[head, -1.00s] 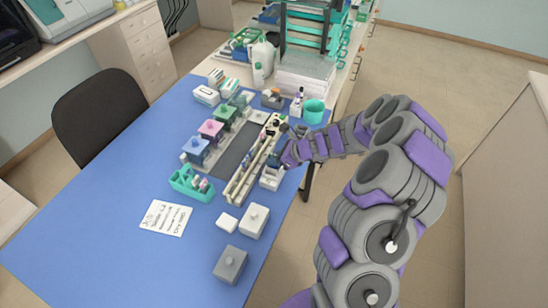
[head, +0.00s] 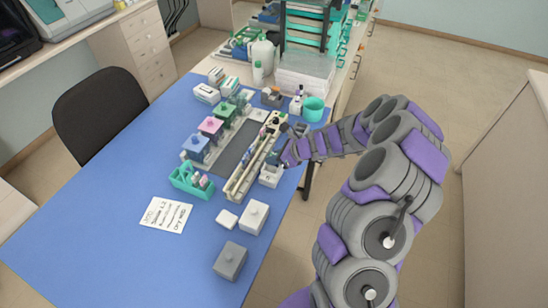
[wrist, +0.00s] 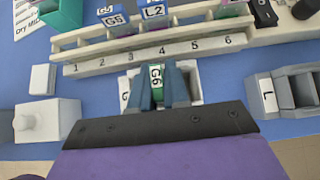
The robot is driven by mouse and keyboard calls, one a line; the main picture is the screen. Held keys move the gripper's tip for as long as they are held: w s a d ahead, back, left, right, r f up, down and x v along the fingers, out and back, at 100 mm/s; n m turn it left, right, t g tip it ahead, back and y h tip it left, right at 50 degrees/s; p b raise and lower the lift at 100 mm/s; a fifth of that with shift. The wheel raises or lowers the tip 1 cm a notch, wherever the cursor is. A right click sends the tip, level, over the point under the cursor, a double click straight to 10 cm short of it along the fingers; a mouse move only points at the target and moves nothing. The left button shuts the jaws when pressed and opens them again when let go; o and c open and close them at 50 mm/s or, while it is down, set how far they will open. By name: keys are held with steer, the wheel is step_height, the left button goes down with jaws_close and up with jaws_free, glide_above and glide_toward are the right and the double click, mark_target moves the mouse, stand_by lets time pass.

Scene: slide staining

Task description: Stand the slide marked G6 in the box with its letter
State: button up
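The slide marked G6 (wrist: 157,78), with a white label and a green part below it, is upright between the fingers of my gripper (wrist: 160,92). The fingers look closed against its sides. It is over or in a white box marked G (wrist: 125,98), part of whose letter shows left of the fingers; the slide's lower end is hidden, so I cannot tell if it touches the box floor. In the head view my gripper (head: 279,160) is at that white box (head: 269,181), beside the numbered rack (head: 235,188). Another box marked L (wrist: 267,98) is to the right in the wrist view.
In the wrist view, slides marked G5 (wrist: 113,19) and L2 (wrist: 153,12) stand by the rack numbered 1 to 6. A white lidded block (wrist: 48,120) is at left. The head view shows a teal holder (head: 188,184), a note (head: 166,214) and a grey block (head: 230,260).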

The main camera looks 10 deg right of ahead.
steer(key=shift+o, duration=1.2)
steer(key=shift+s+f, duration=0.45)
steer(key=shift+f, duration=0.1)
steer(key=shift+o, duration=0.3)
steer(key=w+p+v, duration=0.1)
steer(key=p+v, duration=0.2)
steer(key=v, duration=1.4)
steer(key=shift+d+r+p, duration=0.25)
steer(key=shift+r+p, duration=0.15)
steer(key=shift+r, duration=0.15)
steer(key=s+a+r+n+g, duration=0.3)
steer(key=s+a+r+n, duration=0.1)
steer(key=s+a+n, duration=0.3)
steer(key=s+a+r+n+g, duration=0.2)
steer(key=s+a+r+n, duration=0.2)
steer(key=s+a+n, duration=0.25)
steer(key=s+d+r+n+g+h, duration=0.1)
steer(key=s+n+h, duration=0.2)
steer(key=s+n, duration=0.3)
steer(key=s+d+r+n+g+h+b, duration=0.1)
steer(key=s+n+h, duration=0.3)
steer(key=s, duration=1.1)
steer(key=shift+d+r+n+g+h+b, duration=0.35)
steer(key=shift+d+n, duration=0.25)
steer(key=shift+n, duration=0.25)
